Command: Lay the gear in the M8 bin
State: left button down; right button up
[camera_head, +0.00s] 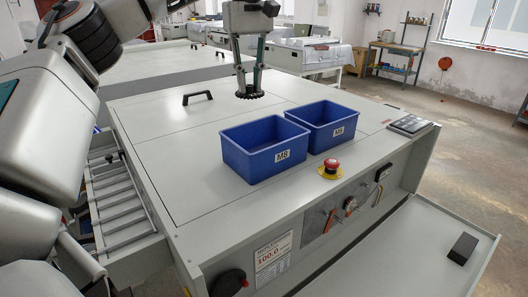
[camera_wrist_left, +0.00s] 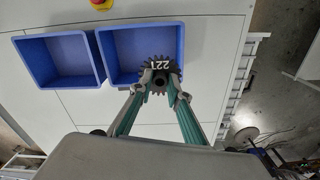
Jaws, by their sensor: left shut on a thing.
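My left gripper (camera_head: 248,88) points down and is shut on a dark toothed gear (camera_head: 248,94), held in the air above the bench top. In the left wrist view the gear (camera_wrist_left: 160,70) shows "221" and sits between the fingertips (camera_wrist_left: 158,90). Two empty blue bins stand side by side: the left bin (camera_head: 250,172) and the right bin (camera_head: 350,142). Both labels begin with M; their digits are too small to tell apart surely. In the left wrist view, the gear overlaps the lower right edge of one bin (camera_wrist_left: 120,80). My right gripper is not in view.
A red emergency button (camera_head: 331,167) stands in front of the bins, and a flat dark device (camera_head: 410,125) lies at the right edge. A black handle (camera_head: 197,97) rises from the bench top (camera_head: 170,150) at the back left. Bare surface lies left of the bins.

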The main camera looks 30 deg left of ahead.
pick_arm(q)
notch_tip(320, 180, down, 15)
jog(key=shift+f, duration=2.4)
jog(key=c, duration=2.2)
grip_release()
jog(key=shift+f, duration=0.1)
jog(key=shift+c, duration=0.2)
jog(key=o, duration=0.3)
jog(key=shift+o, duration=0.2)
